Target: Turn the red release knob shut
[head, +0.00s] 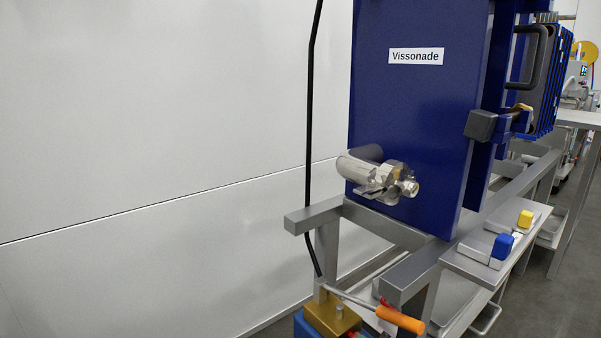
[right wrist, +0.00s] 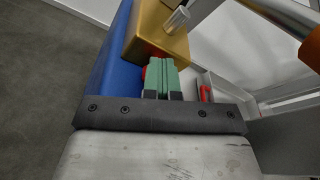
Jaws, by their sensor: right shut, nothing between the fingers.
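A red part (right wrist: 149,72), which looks like the release knob, shows in the right wrist view at the lower front of a gold block (right wrist: 158,38). It is mostly hidden behind my right gripper's green fingers, so its turn cannot be read. My right gripper (right wrist: 162,68) is shut and empty, its fingers pressed together in front of the red part. Whether they touch it I cannot tell. In the head view the gold block (head: 332,316) is at the bottom edge, and the red knob cannot be made out clearly there. My left gripper is not in view.
A pump lever with an orange grip (head: 400,320) reaches right from the gold block. A blue body (right wrist: 108,62) lies beside the block. A grey steel frame (head: 415,275) and blue press plate (head: 415,120) stand above. A black hose (head: 311,130) hangs down.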

